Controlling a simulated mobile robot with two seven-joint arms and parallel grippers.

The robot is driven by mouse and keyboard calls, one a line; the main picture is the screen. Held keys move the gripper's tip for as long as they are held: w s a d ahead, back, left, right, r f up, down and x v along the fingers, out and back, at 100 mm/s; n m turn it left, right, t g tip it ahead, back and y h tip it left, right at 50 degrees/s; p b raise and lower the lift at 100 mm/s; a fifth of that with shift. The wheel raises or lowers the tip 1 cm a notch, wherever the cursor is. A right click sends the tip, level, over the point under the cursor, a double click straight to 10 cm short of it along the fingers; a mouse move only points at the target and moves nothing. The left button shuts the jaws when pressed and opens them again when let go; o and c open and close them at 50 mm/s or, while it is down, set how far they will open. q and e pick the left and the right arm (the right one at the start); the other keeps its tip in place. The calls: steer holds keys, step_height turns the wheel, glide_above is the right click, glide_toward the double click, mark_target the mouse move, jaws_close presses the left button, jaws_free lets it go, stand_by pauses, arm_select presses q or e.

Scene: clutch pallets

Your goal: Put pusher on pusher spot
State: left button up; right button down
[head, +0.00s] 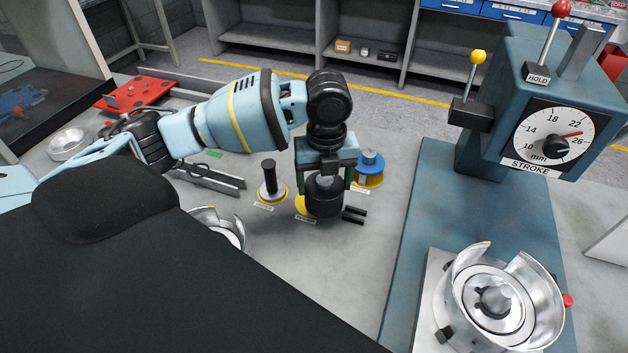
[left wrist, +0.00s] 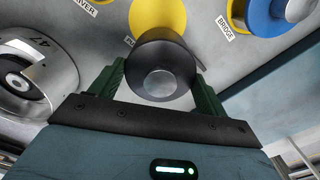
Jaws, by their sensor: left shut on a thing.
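The pusher, a dark cylinder (head: 323,198) with a grey round end face (left wrist: 160,83), is between the green fingers of my left gripper (head: 325,178), which is shut on it. The pusher spot is a yellow disc (left wrist: 158,14) with a partly hidden label; its left edge (head: 301,204) shows beside the pusher in the head view. In both views the pusher covers part of the disc. I cannot tell whether it touches the bench. My right gripper is not in view.
Left of the pusher spot stands a dark post on a yellow disc (head: 272,195). Behind right is a blue spool (head: 371,163) on another, labelled BRIDGE in the wrist view. Two black pegs (head: 354,215) lie close right. A press (head: 490,200) stands at right; a metal drum (head: 222,224) front left.

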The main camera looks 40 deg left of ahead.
mark_target(314, 178)
arm_select(q)
steer(key=shift+w+a+f, duration=0.1)
steer(key=shift+w+a, duration=0.25)
steer(key=shift+a, duration=0.4)
steer(key=shift+w+a, duration=0.35)
steer(key=shift+a, duration=0.4)
steer(key=f, duration=0.2)
steer(key=shift+w+a+f, duration=0.1)
steer(key=shift+a+f, duration=0.3)
steer(key=shift+f, duration=0.4)
steer(key=o, duration=1.1)
steer(key=shift+f, duration=0.15)
step_height(314, 178, up, 12)
steer(key=shift+r+p, duration=0.15)
steer(key=shift+p, duration=0.2)
